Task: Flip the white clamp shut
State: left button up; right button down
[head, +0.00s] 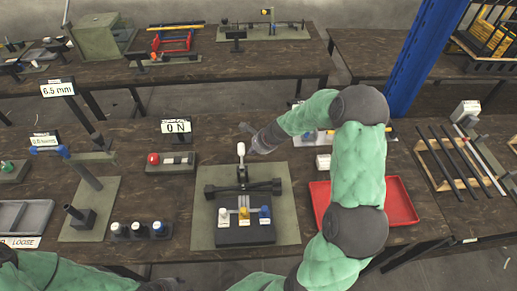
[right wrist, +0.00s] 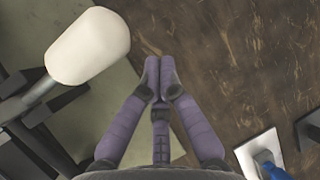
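The white clamp (head: 241,149) is a lever with a white rounded handle, standing upright at the back of a dark fixture (head: 245,233) on a grey-green plate (head: 205,222). Its white handle (right wrist: 88,46) shows large at upper left in the right wrist view. My right gripper (head: 244,127) is just behind and right of the handle, apart from it. In the right wrist view its purple-grey fingers (right wrist: 158,78) are together with nothing between them. My left arm shows only at the bottom left edge; its gripper is not in view.
White, yellow and blue knobs line the fixture's front. A red tray (head: 401,203) lies to the right, partly behind my right arm. A red-button box (head: 170,162) with an ON sign (head: 176,126) stands left.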

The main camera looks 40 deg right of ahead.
aim_at(241, 156)
pick_arm(q)
jog(key=shift+r+p, duration=0.55)
jog(key=shift+r, duration=0.1)
pick_arm(e)
jog(key=shift+s+a+r, duration=0.1)
jog(key=shift+a+r, duration=0.45)
jog(key=shift+r, duration=0.35)
jog(key=shift+a+r, duration=0.5)
jog(key=shift+r, duration=0.4)
pick_arm(q)
jog(key=shift+f, duration=0.15)
